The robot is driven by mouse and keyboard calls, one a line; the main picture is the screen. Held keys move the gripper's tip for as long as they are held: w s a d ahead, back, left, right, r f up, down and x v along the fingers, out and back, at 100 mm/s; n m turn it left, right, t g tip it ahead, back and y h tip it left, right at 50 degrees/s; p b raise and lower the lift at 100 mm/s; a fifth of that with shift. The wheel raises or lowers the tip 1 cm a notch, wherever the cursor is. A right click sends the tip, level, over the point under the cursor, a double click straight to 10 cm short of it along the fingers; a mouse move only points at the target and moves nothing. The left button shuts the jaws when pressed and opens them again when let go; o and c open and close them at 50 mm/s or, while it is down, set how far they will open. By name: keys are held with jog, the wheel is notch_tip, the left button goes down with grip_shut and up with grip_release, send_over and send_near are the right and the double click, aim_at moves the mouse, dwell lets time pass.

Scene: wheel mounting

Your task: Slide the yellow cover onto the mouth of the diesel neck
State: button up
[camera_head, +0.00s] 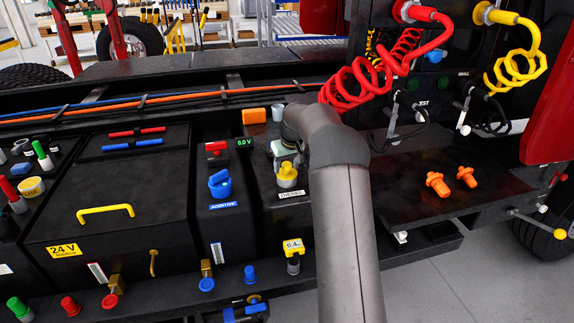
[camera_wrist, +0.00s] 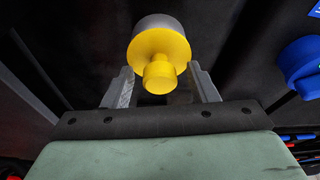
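The yellow cover (camera_head: 287,175) is a round disc with a narrower knob, at the diesel neck beside the white DIESEL label. In the wrist view the cover (camera_wrist: 160,50) faces the camera, knob towards me, with the grey cylindrical neck (camera_wrist: 163,21) directly behind it. The cover appears lined up on the neck, but I cannot tell how far on it sits. My gripper (camera_wrist: 162,80) has its two fingers apart, one on each side of the knob, with a dark gap visible on both sides. The fingertips lie close to the disc's edge. My arm comes down just right of the neck.
A blue additive cap (camera_head: 220,183) stands to the left, and also shows in the wrist view (camera_wrist: 302,66). An orange block (camera_head: 254,116) is behind. Two orange fittings (camera_head: 452,181) lie on the dark shelf to the right. Red and yellow coiled hoses hang behind.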

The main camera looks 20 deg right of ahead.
jog(key=shift+r, duration=0.1)
jog(key=b+v, duration=0.2)
jog(key=v, duration=1.5)
jog(key=shift+s, duration=0.1)
jog(key=s+a, duration=0.9)
jog(key=s+a+f+g, duration=0.1)
jog(key=s+a+f, duration=0.3)
jog(key=s, duration=0.6)
jog(key=s+a+f+g, duration=0.1)
jog(key=s+a+f, duration=0.2)
jog(key=s+f, duration=0.3)
jog(key=s+a+f, duration=0.4)
jog(key=s+f, duration=0.1)
jog(key=s, duration=0.9)
jog(key=shift+s+a+g, duration=0.3)
jog(key=shift+s+g, duration=0.1)
jog(key=shift+f, duration=0.1)
